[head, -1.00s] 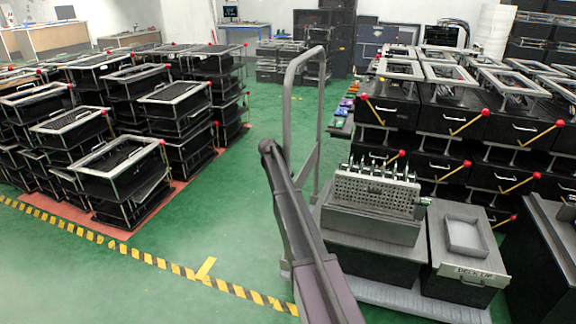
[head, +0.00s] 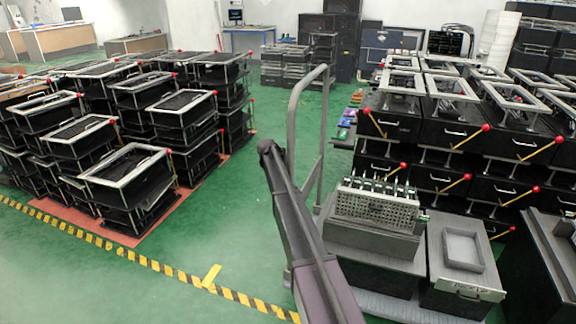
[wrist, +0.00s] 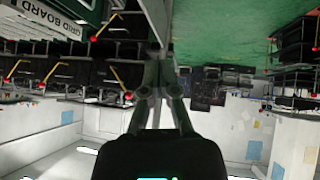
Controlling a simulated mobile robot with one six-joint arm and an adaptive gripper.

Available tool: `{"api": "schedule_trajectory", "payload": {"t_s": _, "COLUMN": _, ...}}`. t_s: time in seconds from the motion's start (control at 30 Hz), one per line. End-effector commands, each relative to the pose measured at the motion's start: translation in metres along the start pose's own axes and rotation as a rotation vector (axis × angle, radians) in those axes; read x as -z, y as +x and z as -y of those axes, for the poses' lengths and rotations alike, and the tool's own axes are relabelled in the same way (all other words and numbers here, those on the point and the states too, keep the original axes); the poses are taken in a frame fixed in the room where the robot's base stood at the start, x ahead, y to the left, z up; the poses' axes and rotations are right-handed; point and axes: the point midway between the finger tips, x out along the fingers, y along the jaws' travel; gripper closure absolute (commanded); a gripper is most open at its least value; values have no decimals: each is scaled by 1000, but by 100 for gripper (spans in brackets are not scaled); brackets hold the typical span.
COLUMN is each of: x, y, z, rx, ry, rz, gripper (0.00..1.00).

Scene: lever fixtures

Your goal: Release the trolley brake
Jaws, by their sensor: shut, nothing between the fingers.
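A trolley with a tall grey tube handle (head: 325,95) stands in front of me in the head view. Its grey deck (head: 385,304) shows at the lower edge, under dark boxes. I cannot make out a brake lever on it; my arm covers part of its left side. In the head view my arm reaches up in front of the handle, and I cannot make out the fingers there. In the wrist view my gripper (wrist: 160,60) is shut and empty, with no contact visible. The wrist picture is upside down.
A perforated grey block (head: 375,205) and a grey tray (head: 463,248) sit on the trolley's boxes. Stacked black boxes with yellow, red-knobbed levers (head: 470,137) stand behind right. More stacks (head: 130,180) stand left. Green floor (head: 225,225) is open between, crossed by a yellow-black stripe (head: 130,256).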

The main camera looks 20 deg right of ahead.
Motion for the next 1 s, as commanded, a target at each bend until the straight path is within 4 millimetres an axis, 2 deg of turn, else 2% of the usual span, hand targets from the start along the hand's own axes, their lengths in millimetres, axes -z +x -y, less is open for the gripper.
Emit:
{"api": "schedule_trajectory", "payload": {"t_s": 0.03, "x": 6, "y": -7, "z": 0, "rx": 0, "ry": 0, "rz": 0, "gripper": 100}}
{"api": "schedule_trajectory", "payload": {"t_s": 0.4, "x": 20, "y": -31, "z": 1, "rx": 0, "ry": 0, "rz": 0, "gripper": 100}}
{"api": "schedule_trajectory", "payload": {"t_s": 1.0, "x": 23, "y": -36, "z": 2, "rx": 0, "ry": 0, "rz": 0, "gripper": 100}}
